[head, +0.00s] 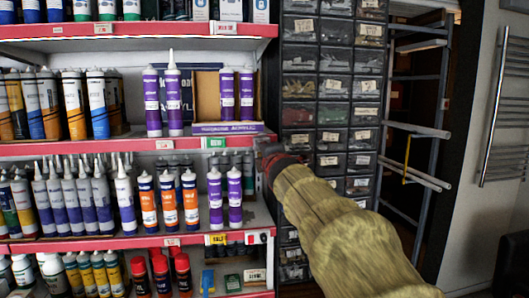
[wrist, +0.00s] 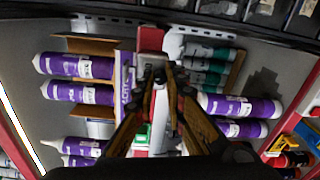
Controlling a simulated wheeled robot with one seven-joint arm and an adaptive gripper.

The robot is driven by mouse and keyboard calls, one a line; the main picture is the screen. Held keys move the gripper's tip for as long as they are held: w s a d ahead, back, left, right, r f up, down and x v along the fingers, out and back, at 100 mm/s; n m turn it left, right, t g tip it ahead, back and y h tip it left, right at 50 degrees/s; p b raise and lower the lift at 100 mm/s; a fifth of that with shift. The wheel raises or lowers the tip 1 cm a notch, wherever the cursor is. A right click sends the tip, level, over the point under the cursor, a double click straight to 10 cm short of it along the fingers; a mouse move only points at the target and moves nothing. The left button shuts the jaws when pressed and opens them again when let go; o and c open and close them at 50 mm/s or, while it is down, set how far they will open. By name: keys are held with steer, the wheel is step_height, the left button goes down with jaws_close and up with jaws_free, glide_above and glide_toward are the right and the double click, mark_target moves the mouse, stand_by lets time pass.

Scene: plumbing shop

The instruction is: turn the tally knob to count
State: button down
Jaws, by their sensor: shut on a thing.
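My gripper (head: 265,150) is at the right end of the middle shelf's red front rail (head: 150,145). In the wrist view, its fingers (wrist: 160,72) converge and are shut on a small part at the rail, which I take to be the tally knob. The fingers hide most of it, so its pointer and setting cannot be read. A green label (head: 214,143) sits on the rail to the left of my gripper.
Purple cartridges (head: 152,100) stand on the shelf close by, and also show on both sides of my fingers in the wrist view (wrist: 82,94). Drawers of small parts (head: 333,85) stand behind to the right. A red box (head: 251,237) is on the lower rail.

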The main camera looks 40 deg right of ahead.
steer(key=c, duration=1.8)
jaws_free()
steer(key=shift+f, duration=0.1)
steer(key=v, duration=1.2)
